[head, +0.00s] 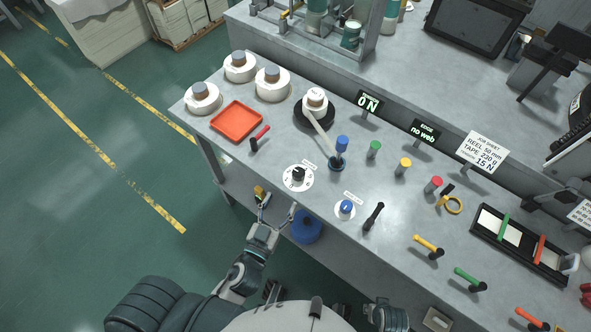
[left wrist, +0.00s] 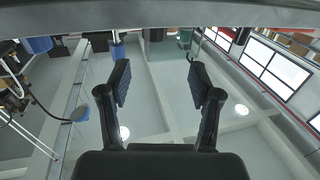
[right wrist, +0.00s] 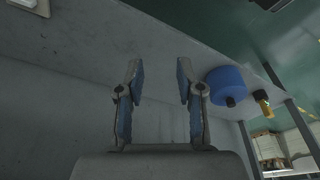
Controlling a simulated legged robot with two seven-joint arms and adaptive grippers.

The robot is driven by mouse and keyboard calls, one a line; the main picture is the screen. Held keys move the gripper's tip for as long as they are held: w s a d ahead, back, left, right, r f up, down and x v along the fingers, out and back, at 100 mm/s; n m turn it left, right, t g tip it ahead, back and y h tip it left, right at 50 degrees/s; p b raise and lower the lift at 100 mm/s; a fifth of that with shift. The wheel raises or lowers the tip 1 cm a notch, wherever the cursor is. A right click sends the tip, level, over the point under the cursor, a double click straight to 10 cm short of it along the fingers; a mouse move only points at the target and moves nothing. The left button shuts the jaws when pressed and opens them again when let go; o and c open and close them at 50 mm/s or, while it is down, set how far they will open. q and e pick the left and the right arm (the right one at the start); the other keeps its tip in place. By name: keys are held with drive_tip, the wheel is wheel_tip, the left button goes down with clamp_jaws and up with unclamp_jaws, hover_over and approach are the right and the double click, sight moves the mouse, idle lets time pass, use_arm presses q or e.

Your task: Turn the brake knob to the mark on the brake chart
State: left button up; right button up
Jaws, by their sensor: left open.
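A black knob (head: 298,173) sits on a round white dial (head: 291,183) with scale marks near the table's front edge. A blue knob (head: 346,207) sits on a smaller white plate to its right. Their labels are too small to read, so I cannot tell for certain which is the brake knob. A small white sheet with print (head: 582,213) at the right edge may be the brake chart; its text is unreadable. My left gripper (head: 277,203) is open and empty off the front edge, apart from both knobs. My right gripper (right wrist: 160,80) is open and empty.
A tape strip runs from a reel (head: 315,101) to a blue-topped post (head: 341,146). A black lever (head: 373,216) stands right of the blue knob. Displays read "0 N" (head: 369,103) and "no web" (head: 424,132); a job sheet (head: 483,152) shows 15 N.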

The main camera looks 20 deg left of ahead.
sight(295, 178)
use_arm(q)
drive_tip(key=w, duration=0.2)
drive_tip(key=w+d, duration=0.1)
drive_tip(key=w, duration=0.2)
drive_tip(key=w+d+p, duration=0.1)
drive_tip(key=w, duration=0.1)
drive_tip(key=shift+w+d+r, duration=0.25)
drive_tip(key=shift+w, duration=0.05)
drive_tip(key=w, duration=0.1)
drive_tip(key=w+a, duration=0.1)
drive_tip(key=w, duration=0.1)
drive_tip(key=shift+w+f, duration=0.2)
drive_tip(key=shift+w+a, duration=0.15)
drive_tip(key=shift+w, duration=0.15)
drive_tip(key=shift+d, duration=0.5)
drive_tip(key=shift+c, duration=0.9)
drive_tip(key=shift+d, duration=0.15)
drive_tip(key=c, duration=0.8)
drive_tip(key=shift+c, duration=0.9)
drive_tip(key=shift+a+p, duration=0.3)
drive_tip(key=shift+a, duration=0.05)
use_arm(e)
drive_tip(key=f, duration=0.4)
drive_tip(key=shift+w+d+f, duration=0.15)
drive_tip(key=shift+d+f, duration=0.05)
